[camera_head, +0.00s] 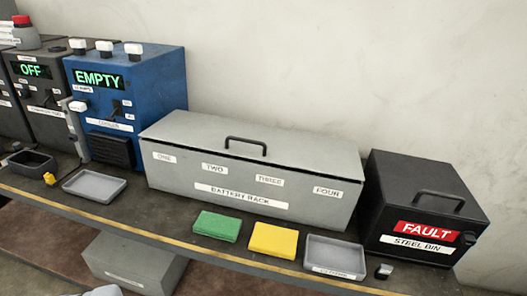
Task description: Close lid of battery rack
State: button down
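The grey battery rack (240,186) stands on the bench in the middle of the view, with labels ONE to FOUR on its front. Its lid (200,133) lies flat over the top, with a black handle (245,142) near the front edge. A thin dark line runs under the lid's front edge; I cannot tell whether it is a small gap or a shadow. The inside of the rack is hidden.
A blue machine reading EMPTY (140,85) stands left of the rack, and a black steel bin marked FAULT (415,205) stands close on its right. Grey trays (95,194), a green cloth (217,226) and a yellow cloth (273,240) lie along the bench front.

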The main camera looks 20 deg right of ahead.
aim_at(319, 154)
jog(key=z, duration=0.05)
jog(key=i, duration=1)
jog(key=u, duration=0.05)
